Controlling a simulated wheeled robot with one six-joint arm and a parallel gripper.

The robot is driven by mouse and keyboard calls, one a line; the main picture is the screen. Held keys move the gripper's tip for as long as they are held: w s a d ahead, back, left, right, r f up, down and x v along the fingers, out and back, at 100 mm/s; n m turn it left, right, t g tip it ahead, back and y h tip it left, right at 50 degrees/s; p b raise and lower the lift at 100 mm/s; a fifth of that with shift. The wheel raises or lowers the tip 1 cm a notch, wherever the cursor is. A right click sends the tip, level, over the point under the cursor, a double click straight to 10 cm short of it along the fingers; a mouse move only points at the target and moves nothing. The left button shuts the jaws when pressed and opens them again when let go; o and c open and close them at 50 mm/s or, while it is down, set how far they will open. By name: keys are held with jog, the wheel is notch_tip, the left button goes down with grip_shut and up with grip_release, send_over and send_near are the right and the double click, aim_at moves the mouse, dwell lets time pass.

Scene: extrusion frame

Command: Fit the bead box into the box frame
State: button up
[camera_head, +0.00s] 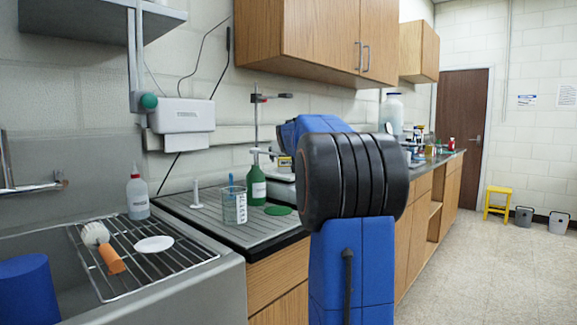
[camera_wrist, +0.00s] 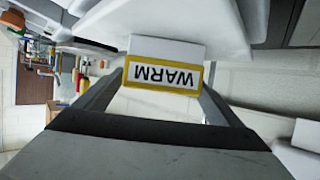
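A small block with a yellow border and a white face reading WARM (camera_wrist: 164,77) is in the middle of the wrist view, with its text upside down. A plain pale block (camera_wrist: 166,48) adjoins its upper edge in the picture. My gripper (camera_wrist: 163,92) has its two dark fingers apart, one at each side of the yellow-bordered block. I cannot tell whether they press on it. I cannot tell which pieces are the bead box and box frame.
A white bench device (camera_head: 281,185) stands partly behind my arm. Left of it are a green bottle (camera_head: 256,185), a beaker (camera_head: 234,205) and a sink with a wire rack (camera_head: 180,262). Wall cabinets (camera_head: 330,40) hang above.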

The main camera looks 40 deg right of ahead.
jog(key=c, duration=1.2)
jog(key=shift+r, duration=0.1)
